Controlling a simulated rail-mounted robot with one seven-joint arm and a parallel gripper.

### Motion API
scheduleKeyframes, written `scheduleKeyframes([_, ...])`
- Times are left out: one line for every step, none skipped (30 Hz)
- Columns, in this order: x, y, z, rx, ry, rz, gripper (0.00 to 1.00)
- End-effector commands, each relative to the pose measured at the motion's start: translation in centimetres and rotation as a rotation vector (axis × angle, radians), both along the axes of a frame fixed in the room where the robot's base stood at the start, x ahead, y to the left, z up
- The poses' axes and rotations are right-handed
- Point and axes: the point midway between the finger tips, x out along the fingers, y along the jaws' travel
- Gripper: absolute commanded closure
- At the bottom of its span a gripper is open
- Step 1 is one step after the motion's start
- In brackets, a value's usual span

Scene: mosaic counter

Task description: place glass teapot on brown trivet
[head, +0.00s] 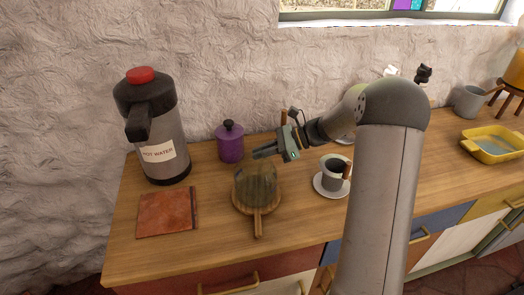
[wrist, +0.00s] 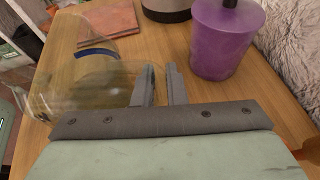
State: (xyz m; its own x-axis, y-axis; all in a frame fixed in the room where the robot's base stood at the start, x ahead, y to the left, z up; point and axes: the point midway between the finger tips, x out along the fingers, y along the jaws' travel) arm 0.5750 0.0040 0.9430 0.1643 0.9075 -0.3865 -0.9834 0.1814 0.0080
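The clear glass teapot (head: 257,181) stands over a round wooden board with a handle (head: 257,222) in the head view. In the wrist view the teapot (wrist: 85,85) fills the left side, with a dark blue band on it. A flat, square, reddish-brown trivet (head: 166,213) lies bare to the left of the board; its edge also shows in the wrist view (wrist: 108,22). My gripper (head: 258,152) is just above and behind the teapot. Its fingers (wrist: 160,84) are a small gap apart, with the glass edge by the left finger; whether they grip it is unclear.
A hot-water dispenser (head: 152,130) stands behind the trivet. A purple lidded canister (head: 230,147) is close behind my gripper. A cup (head: 334,170) on a saucer (head: 327,193) stands to the right. The counter's front edge is close to the board's handle.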

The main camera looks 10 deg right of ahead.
Motion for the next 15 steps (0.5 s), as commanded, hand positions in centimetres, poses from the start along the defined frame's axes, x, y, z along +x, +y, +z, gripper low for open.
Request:
scheduleKeyframes([0.0,0.0,0.0,0.0,0.0,0.0,0.78])
scheduleKeyframes([0.0,0.0,0.0,0.0,0.0,0.0,0.69])
scheduleKeyframes([0.0,0.0,0.01,0.0,0.0,0.0,0.67])
scheduleKeyframes([0.0,0.0,0.01,0.0,0.0,0.0,0.67])
scheduleKeyframes([0.0,0.0,0.01,0.0,0.0,0.0,0.67])
scheduleKeyframes([0.0,-0.01,0.01,0.0,0.0,0.0,0.67])
scheduleKeyframes([0.0,-0.01,0.01,0.0,0.0,0.0,0.67])
scheduleKeyframes([0.0,0.0,0.02,0.0,0.0,0.0,0.67])
scheduleKeyframes([0.0,0.0,0.02,0.0,0.0,0.0,0.67])
scheduleKeyframes([0.0,0.0,0.04,0.0,0.0,0.0,0.67])
scheduleKeyframes([0.0,0.0,0.12,0.0,0.0,0.0,0.67])
scheduleKeyframes([0.0,0.0,0.31,0.0,-0.001,0.0,0.67])
scheduleKeyframes([0.01,-0.04,0.5,0.0,-0.001,-0.001,0.67])
scheduleKeyframes([-0.03,-0.38,0.47,-0.001,-0.001,-0.001,0.67])
scheduleKeyframes([-0.09,-0.83,0.63,-0.001,-0.002,-0.002,0.67])
